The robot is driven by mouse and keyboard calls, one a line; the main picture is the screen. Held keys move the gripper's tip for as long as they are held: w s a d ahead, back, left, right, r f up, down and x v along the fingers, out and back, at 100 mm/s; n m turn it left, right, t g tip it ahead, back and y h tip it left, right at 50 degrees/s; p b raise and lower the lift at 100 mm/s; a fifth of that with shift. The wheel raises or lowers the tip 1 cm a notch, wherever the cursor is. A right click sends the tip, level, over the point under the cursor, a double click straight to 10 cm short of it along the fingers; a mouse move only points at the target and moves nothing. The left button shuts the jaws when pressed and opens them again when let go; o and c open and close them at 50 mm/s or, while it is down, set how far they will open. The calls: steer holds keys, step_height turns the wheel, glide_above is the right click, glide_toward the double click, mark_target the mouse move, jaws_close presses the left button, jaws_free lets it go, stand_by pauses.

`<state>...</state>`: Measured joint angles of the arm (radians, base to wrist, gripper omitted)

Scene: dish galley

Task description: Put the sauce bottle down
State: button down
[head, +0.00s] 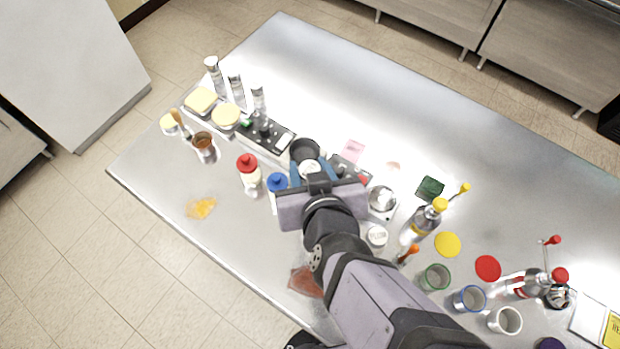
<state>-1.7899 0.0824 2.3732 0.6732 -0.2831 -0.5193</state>
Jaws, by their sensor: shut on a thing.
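My gripper (311,174) is seen from above over the middle of the metal table, left of centre. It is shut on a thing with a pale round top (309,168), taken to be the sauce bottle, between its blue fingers. My gripper body hides most of it, so I cannot tell whether its base touches the table. A bottle with a red cap (248,172) and a bottle with a blue cap (277,185) stand just left of my gripper.
A dark round pot (304,150) and a black panel (263,132) lie beyond my gripper. A yellow-capped bottle (424,220), coloured discs and several cups (470,299) stand to the right. An orange spill (201,208) lies at left. The table's far side is clear.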

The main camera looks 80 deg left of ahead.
step_height(320, 180, down, 6)
steer(key=b, duration=0.2)
steer(key=shift+r+b, duration=0.2)
steer(key=shift+b, duration=0.1)
steer(key=shift+f, duration=2.15)
steer(key=shift+f+b, duration=0.2)
steer(key=shift+b, duration=0.15)
steer(key=c, duration=1.3)
jaws_free()
steer(key=shift+o, duration=0.2)
steer(key=shift+d+r, duration=0.1)
steer(key=shift+r, duration=0.2)
steer(key=shift+v, duration=2.6)
